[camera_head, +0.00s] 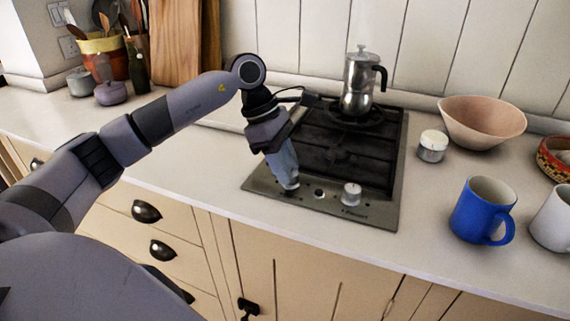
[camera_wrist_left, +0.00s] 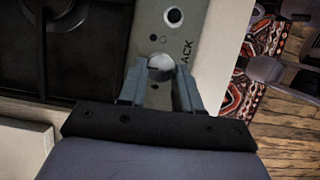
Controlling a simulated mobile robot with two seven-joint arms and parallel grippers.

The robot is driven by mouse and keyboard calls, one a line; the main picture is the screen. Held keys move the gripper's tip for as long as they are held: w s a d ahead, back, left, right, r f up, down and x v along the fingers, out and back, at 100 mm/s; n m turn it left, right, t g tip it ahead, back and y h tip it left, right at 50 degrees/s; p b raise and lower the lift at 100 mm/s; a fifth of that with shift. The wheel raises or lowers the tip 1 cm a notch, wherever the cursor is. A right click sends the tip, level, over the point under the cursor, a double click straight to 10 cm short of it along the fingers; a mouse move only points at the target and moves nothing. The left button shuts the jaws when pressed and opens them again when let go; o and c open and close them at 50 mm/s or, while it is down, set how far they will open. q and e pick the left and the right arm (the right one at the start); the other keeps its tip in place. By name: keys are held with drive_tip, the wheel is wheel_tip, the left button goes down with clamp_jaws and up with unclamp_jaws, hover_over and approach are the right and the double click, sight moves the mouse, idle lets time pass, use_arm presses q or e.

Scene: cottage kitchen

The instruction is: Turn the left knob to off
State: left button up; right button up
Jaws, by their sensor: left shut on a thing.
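The hob (camera_head: 384,213) is a dark plate with a steel front strip, set in the counter. My left gripper (camera_head: 289,186) reaches down to the left end of that strip. In the left wrist view, its two grey fingers (camera_wrist_left: 163,76) are shut on the left knob (camera_wrist_left: 159,65), one on each side of the round metallic top. In the head view the gripper hides most of this knob, and its exact turn angle cannot be told. The right knob (camera_head: 352,193) stands free on the same strip. My right gripper is not in view.
A moka pot (camera_head: 358,84) stands on the back of the hob. To the right are a small white-lidded jar (camera_head: 432,147), a pink bowl (camera_head: 483,122), a blue mug (camera_head: 482,211) and a white mug (camera_head: 553,220).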

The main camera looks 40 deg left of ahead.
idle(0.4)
use_arm(q)
drive_tip(key=o, duration=1)
drive_tip(key=shift+o, duration=0.2)
drive_tip(key=v, duration=0.7)
